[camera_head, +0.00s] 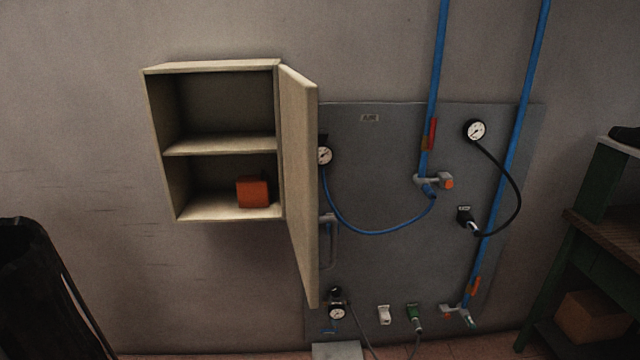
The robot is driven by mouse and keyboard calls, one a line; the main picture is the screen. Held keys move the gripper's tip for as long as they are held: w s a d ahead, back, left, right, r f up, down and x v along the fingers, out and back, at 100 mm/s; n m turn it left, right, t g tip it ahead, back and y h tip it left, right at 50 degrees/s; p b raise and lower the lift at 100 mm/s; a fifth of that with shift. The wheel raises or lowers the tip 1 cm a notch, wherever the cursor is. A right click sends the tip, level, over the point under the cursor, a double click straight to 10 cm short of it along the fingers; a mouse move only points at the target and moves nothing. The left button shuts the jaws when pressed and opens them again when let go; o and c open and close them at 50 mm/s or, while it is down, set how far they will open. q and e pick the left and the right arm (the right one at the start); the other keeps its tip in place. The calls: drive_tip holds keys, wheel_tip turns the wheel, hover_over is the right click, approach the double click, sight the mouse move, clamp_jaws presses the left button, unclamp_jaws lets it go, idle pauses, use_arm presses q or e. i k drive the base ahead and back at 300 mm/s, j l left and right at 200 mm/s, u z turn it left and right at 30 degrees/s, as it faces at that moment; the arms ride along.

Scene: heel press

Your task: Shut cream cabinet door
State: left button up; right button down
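The cream cabinet (165,150) hangs on the grey wall, left of the middle in the head view. Its door (300,180) is hinged on the right side and stands wide open, swung out toward me, so I see it nearly edge-on. A handle (331,240) shows at the door's right side, partly hidden by the door edge. Inside are two shelf spaces; an orange-red box (253,192) sits in the lower one, and the upper one is empty. Neither of my grippers is in view.
A grey panel (390,270) with gauges, hoses and blue pipes (437,60) is right of the door. A green-framed bench (590,190) stands at far right. A black bin-like object (35,290) stands at lower left. The space before the cabinet looks clear.

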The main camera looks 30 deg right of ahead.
sight(298, 95)
drive_tip(key=i+l, duration=0.1)
drive_tip(key=l, duration=0.8)
drive_tip(key=i+l, duration=0.1)
drive_tip(key=l, duration=0.85)
drive_tip(key=u, duration=0.05)
